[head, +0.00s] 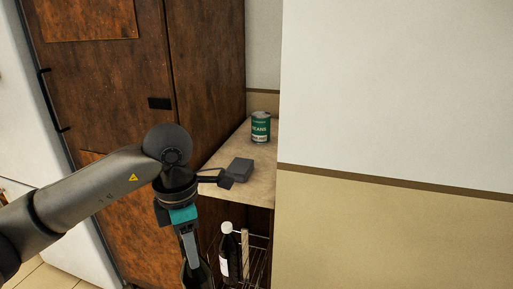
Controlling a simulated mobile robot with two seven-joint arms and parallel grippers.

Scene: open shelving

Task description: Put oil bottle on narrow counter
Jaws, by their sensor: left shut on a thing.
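My left gripper (193,258) points down in front of the shelving, below the counter top's level. It is shut on a dark green bottle (197,277), apparently the oil bottle. The bottle is cut off by the bottom edge of the head view, so its base and any label are hidden. The narrow counter (257,185) is the light top between the brown wooden cabinet and the wall, to the right of and above the gripper. My wrist and its bracket cover part of its front left. My right gripper is not in view.
A green can of beans (261,127) stands at the counter's back. Below the counter, a dark bottle with a white cap (227,254) stands by a wire rack (258,259). The tall wooden cabinet (208,75) bounds the left, the wall (390,215) the right.

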